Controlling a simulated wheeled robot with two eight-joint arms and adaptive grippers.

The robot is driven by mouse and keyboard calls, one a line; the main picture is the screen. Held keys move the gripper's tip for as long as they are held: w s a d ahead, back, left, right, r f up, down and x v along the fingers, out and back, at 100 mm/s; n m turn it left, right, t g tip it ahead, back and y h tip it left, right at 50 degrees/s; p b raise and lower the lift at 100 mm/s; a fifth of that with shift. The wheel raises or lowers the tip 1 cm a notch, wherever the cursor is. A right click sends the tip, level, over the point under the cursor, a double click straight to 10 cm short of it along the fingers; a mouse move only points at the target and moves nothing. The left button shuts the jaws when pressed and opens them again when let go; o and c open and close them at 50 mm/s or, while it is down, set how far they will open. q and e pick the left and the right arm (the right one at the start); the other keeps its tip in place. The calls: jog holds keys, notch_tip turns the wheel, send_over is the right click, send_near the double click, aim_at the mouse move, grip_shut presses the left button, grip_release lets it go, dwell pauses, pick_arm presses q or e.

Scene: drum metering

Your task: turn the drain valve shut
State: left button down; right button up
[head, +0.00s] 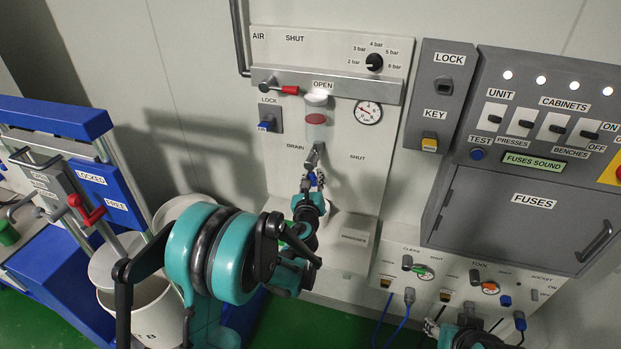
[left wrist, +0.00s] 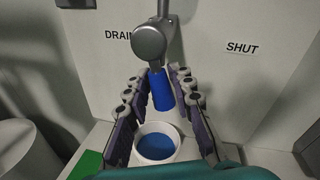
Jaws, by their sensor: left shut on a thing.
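The drain valve (head: 314,156) is a grey fitting low on the white panel, below the sight glass with red contents. In the left wrist view its round grey hub (left wrist: 148,42) has a blue handle (left wrist: 160,92) pointing down, between the DRAIN label and the SHUT label to the right. My left gripper (head: 313,182) is shut on the blue handle; its fingers (left wrist: 159,85) stand on both sides of it. A white cup with a blue inside (left wrist: 156,145) is below the handle. My right gripper (head: 436,326) shows only partly at the bottom edge, its jaws unclear.
The air lever (head: 289,90) with a red grip and a gauge (head: 367,112) are on the panel above. A grey fuse cabinet (head: 535,205) stands at the right. A white bucket (head: 150,306) and a blue press frame (head: 60,118) are at the left.

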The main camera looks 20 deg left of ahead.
pick_arm(q)
jog(key=n, duration=0.1)
jog(key=d+n, duration=0.1)
jog(key=n, duration=0.1)
jog(key=shift+d+r+g+h, duration=0.15)
jog(key=shift+r+g+h, duration=0.15)
jog(key=shift+r+h, duration=0.1)
jog(key=shift+d+r+n+g+h+p, duration=0.15)
jog(key=shift+d+r+n+h+p, duration=0.3)
jog(key=shift+n, duration=1.2)
jog(key=shift+d+r+n+g+h+p, duration=0.15)
jog(key=shift+r+n+h, duration=0.4)
jog(key=shift+n, duration=1.05)
jog(key=shift+d+r+n+g+h+p, duration=0.1)
jog(key=shift+d+r+n+h+p, duration=0.2)
jog(key=shift+r+n, duration=0.9)
jog(key=shift+f+n, duration=0.4)
jog(key=shift+n, duration=0.15)
jog(key=c, duration=1.3)
grip_release()
jog(key=shift+s, duration=0.15)
